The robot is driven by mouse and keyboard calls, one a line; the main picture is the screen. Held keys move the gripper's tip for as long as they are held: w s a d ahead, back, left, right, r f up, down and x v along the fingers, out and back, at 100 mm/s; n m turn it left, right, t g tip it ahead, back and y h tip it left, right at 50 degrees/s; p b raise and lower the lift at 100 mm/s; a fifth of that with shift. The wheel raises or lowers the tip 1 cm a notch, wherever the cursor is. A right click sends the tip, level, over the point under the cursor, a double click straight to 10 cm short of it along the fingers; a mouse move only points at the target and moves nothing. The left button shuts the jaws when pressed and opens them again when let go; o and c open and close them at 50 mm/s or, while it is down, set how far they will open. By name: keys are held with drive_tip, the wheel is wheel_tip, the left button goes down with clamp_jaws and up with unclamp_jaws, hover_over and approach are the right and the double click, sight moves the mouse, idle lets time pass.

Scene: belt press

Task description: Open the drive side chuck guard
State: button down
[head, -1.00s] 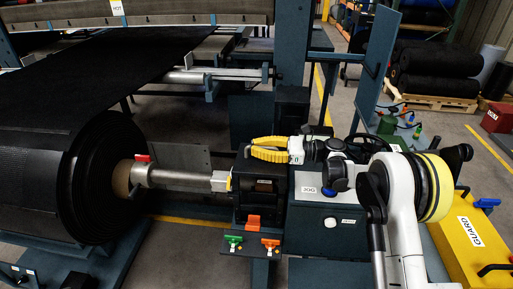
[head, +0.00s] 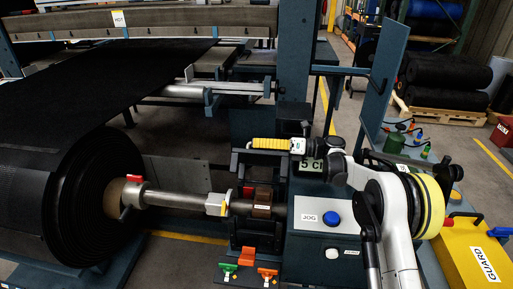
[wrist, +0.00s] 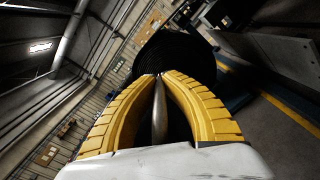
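The round shaft (head: 180,200) runs from the black roll to a brown chuck (head: 262,199) in a dark housing beside the jog box. The chuck is exposed at the front. A dark frame, seemingly the chuck guard (head: 236,163), stands up behind and above it; its exact outline is hard to tell against the dark machine. My gripper (head: 255,143) lies level just above this frame, with its yellow fingers pointing left. In the wrist view the fingertips (wrist: 160,74) meet, with the grey shaft showing beyond through the gap. Nothing shows held. Contact with the guard cannot be told.
The jog box (head: 322,218) with its blue button stands under my arm. Green and orange handles (head: 267,272) stick out below the chuck. A yellow guard block (head: 478,255) is at right. The large black roll (head: 75,195) fills the left.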

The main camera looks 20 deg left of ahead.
drive_tip(key=shift+w+f+m, duration=0.15)
drive_tip(key=shift+w+m, duration=0.15)
drive_tip(key=shift+w, duration=0.1)
drive_tip(key=c, duration=1.5)
unclamp_jaws()
drive_tip(key=shift+w, duration=0.1)
drive_tip(key=shift+o, duration=0.2)
drive_tip(key=v, duration=0.7)
drive_tip(key=shift+d, duration=0.2)
